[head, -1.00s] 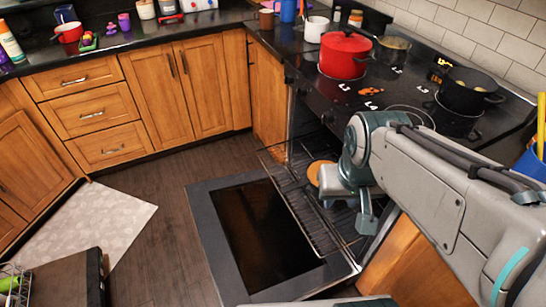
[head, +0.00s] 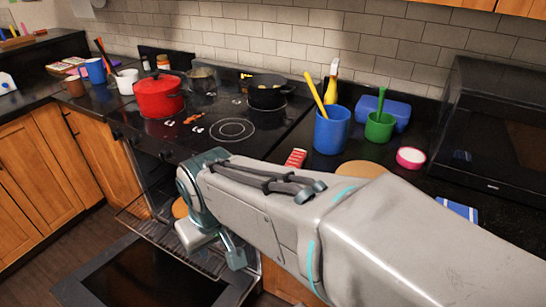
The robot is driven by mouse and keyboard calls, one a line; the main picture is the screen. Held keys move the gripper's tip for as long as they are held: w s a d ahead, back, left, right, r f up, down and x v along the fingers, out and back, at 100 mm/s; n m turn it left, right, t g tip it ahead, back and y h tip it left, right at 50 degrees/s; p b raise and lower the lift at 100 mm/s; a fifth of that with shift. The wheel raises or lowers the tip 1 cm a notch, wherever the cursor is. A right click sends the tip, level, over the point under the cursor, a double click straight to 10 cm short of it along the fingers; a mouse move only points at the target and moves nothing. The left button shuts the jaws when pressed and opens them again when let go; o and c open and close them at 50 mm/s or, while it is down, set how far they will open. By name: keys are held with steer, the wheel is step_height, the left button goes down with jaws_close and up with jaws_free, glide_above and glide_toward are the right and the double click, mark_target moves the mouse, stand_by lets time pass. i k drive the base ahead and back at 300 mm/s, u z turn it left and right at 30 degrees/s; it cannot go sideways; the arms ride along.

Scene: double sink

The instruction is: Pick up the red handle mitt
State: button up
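A small red item with pale marks (head: 295,157) lies on the dark counter just right of the stove, partly behind my arm. It may be the red handle mitt, but I cannot tell for sure. My gripper (head: 234,256) hangs at the end of my arm, over the oven rack and low in front of the stove, apart from the red item. Only part of the gripper shows, and its opening is not clear.
A red pot (head: 158,96) and a black pan (head: 267,92) stand on the stove. A blue utensil holder (head: 331,130) and a green cup (head: 379,126) stand on the right counter. The oven door (head: 150,280) is open, with a rack (head: 165,238) pulled out.

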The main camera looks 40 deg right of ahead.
mark_target(296, 159)
steer(key=k, duration=0.15)
steer(key=z, duration=0.9)
steer(key=i, duration=0.4)
steer(key=z, duration=0.35)
